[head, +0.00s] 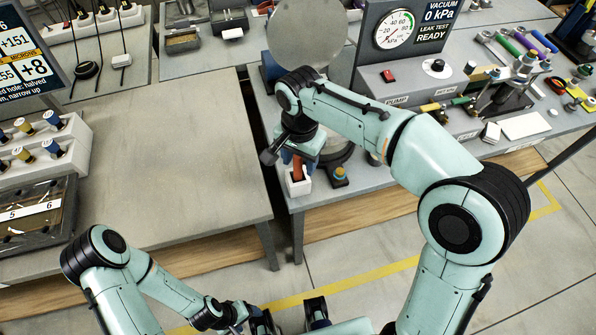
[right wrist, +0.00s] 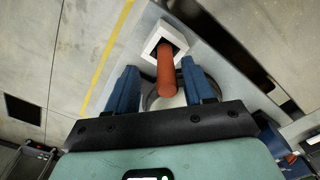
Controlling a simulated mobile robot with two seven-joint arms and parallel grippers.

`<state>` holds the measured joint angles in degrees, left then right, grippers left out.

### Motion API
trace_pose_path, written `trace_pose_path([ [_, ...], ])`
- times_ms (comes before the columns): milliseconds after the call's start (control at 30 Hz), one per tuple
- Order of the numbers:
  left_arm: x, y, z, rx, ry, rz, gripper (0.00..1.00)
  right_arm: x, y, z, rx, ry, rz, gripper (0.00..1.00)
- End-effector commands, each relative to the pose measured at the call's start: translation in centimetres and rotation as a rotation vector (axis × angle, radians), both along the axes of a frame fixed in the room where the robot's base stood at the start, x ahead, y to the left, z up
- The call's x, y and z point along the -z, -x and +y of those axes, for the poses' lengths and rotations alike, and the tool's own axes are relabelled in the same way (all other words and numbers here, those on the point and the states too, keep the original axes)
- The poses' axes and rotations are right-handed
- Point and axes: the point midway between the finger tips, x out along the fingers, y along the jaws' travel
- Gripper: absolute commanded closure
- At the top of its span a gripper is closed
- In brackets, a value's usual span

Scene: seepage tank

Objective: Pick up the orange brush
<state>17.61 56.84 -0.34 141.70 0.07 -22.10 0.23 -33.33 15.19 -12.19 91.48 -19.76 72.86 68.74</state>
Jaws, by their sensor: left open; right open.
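The orange brush (head: 297,168) stands in a small white square holder (head: 299,187) at the front left corner of the grey test bench. My right gripper (head: 300,155) is over it, pointing down. In the right wrist view the orange handle (right wrist: 166,80) rises out of the white holder (right wrist: 153,38) toward my palm. The open blue fingers of the right gripper (right wrist: 160,82) are on either side of it, with gaps visible. The brush's lower end is hidden inside the holder. My left gripper (head: 290,317) is open and empty at the bottom of the head view.
A round dark-rimmed fixture (head: 333,150) and a yellow-and-blue button (head: 339,174) are close to the holder. The grey pump panel (head: 405,90) with a gauge stands behind.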

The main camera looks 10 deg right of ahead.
Motion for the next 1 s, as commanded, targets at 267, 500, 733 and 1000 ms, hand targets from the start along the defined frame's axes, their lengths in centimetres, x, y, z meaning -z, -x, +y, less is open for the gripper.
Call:
trace_pose_path([
  [267, 0.4, 0.2, 0.0, 0.0, -0.001, 0.001, 0.29, 4.0, -0.6, 0.1, 0.0, 0.002, 0.004, 0.48],
  [500, 0.4, 0.2, 0.0, 0.0, -0.001, 0.002, 0.29, 4.5, -0.6, 0.2, 0.0, 0.0, 0.001, 0.48],
  [733, 0.4, 0.2, 0.0, 0.0, -0.001, 0.002, 0.29, 4.4, -0.6, 0.2, 0.0, 0.0, 0.001, 1.0],
  [1000, 0.4, 0.2, 0.0, 0.0, 0.0, 0.002, 0.29, 4.4, -0.6, 0.2, -0.001, 0.0, 0.001, 1.0],
])
